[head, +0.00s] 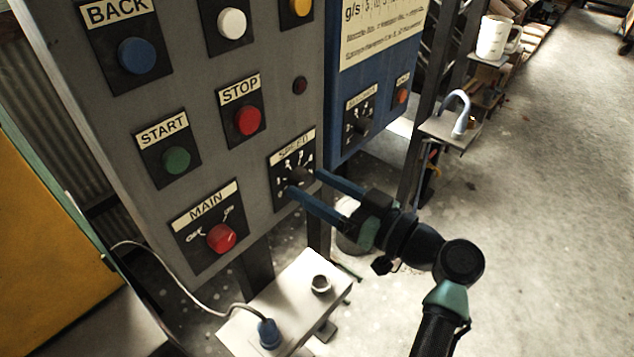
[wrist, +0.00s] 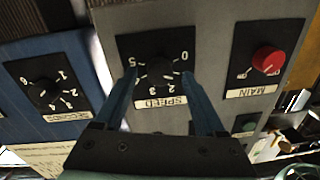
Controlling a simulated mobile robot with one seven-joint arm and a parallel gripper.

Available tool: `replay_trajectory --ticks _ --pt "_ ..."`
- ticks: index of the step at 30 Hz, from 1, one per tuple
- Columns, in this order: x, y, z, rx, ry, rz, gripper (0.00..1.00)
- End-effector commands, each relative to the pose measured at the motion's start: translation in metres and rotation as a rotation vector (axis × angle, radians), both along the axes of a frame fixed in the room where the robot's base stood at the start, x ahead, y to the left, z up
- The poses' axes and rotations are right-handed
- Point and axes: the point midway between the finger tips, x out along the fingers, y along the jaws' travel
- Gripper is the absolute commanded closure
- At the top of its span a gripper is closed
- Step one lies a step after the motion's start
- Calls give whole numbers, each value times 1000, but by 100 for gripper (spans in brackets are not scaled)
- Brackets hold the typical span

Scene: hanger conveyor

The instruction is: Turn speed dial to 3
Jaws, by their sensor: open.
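The black speed dial (head: 298,176) is on a black plate with white numbers, low on the right side of the grey control panel (head: 212,100). It also shows upside down in the wrist view (wrist: 160,71), above its SPEED label. I cannot tell which number the dial points at. My gripper (head: 304,181) is open, its two blue fingers reaching to the panel on either side of the dial. In the wrist view, my gripper (wrist: 160,76) has one fingertip left and one right of the knob. I cannot tell whether they touch it.
The red MAIN knob (head: 221,238) is to the lower left, and the red STOP button (head: 247,121) is above. A blue panel (head: 374,75) with another dial (head: 361,125) stands to the right. A small white table (head: 285,305) with a cable plug is below.

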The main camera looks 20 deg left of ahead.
Motion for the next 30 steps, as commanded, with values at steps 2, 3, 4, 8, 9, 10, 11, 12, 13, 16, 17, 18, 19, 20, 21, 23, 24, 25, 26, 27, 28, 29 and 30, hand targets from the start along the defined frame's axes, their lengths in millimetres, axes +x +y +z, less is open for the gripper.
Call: replay_trajectory --ticks 2,3,4,8,9,10,11,12,13,16,17,18,19,20,21,23,24,25,26,27,28,29,30 --pt "0 2 0 -1 0 1 28" --pt "0 2 0 -1 0 0 28" --pt "0 2 0 -1 0 0 28" --pt "0 2 0 -1 0 0 28" --pt "0 1 0 -1 0 0 35" --pt "0 1 0 -1 0 0 40" --pt "0 1 0 -1 0 0 46" --pt "0 1 0 -1 0 0 53" --pt "0 1 0 -1 0 0 58" --pt "0 1 0 -1 0 0 76" --pt "0 1 0 -1 0 0 82" --pt "0 1 0 -1 0 0 89" --pt "0 1 0 -1 0 0 94" --pt "0 1 0 -1 0 0 100" --pt "0 1 0 -1 0 0 100" --pt "0 1 0 -1 0 0 100" --pt "0 1 0 -1 0 0 100" --pt "0 1 0 -1 1 0 100" --pt "0 1 0 0 3 0 100" --pt "0 1 0 2 7 1 100" --pt "0 1 0 3 10 1 100" --pt "0 1 0 5 15 1 100" --pt "0 1 0 9 25 1 100"
